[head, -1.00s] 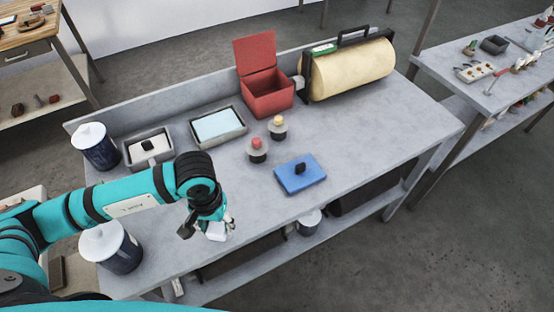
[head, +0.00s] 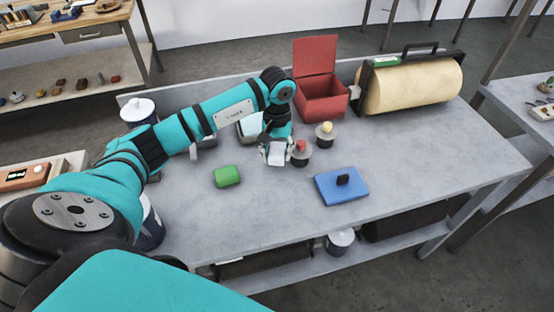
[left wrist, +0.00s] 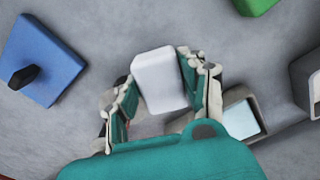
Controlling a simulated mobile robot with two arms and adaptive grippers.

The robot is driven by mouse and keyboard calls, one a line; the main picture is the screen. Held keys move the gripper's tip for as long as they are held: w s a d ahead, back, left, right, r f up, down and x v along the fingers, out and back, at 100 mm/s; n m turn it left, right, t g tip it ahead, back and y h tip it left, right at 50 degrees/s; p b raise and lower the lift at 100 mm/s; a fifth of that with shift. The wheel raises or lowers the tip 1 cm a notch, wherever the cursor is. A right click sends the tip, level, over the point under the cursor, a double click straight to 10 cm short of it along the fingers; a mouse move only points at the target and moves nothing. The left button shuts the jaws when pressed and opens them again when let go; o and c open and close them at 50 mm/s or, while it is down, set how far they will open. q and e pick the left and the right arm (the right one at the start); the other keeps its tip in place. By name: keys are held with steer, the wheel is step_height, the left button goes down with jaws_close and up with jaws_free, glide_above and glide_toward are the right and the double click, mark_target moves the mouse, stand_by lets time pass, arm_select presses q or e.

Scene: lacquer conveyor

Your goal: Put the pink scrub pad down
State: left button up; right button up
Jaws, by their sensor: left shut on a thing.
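My left gripper (head: 277,151) is shut on a white block-shaped pad (left wrist: 160,78), held between its two fingers above the grey bench (head: 260,215). The pad also shows in the head view (head: 277,157), just left of a red-knobbed pot. I see no pink on it, and no pink scrub pad shows elsewhere. A green pad (head: 227,176) lies on the bench to the left of the gripper. It also shows at the top of the left wrist view (left wrist: 255,4). My right gripper is not in view.
The red-knobbed pot (head: 300,154) and a yellow-knobbed one (head: 325,138) stand close right of the gripper. A blue block with a black knob (head: 341,188), an open red box (head: 321,104) and a large cream roll (head: 410,88) are farther right. The front middle of the bench is clear.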

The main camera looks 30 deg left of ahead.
mark_target(277, 161)
arm_select(q)
step_height(277, 161, down, 4)
steer(key=shift+r+p, duration=0.15)
steer(key=shift+p, duration=0.25)
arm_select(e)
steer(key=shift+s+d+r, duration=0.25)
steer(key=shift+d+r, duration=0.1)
arm_select(q)
steer(key=shift+f+b, duration=0.25)
steer(key=shift+b, duration=0.05)
steer(key=o, duration=0.7)
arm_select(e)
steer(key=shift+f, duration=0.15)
arm_select(q)
steer(key=shift+o, duration=0.2)
steer(key=shift+r, duration=0.1)
steer(key=shift+r, duration=0.15)
step_height(277, 161, up, 12)
steer(key=shift+b, duration=1.1)
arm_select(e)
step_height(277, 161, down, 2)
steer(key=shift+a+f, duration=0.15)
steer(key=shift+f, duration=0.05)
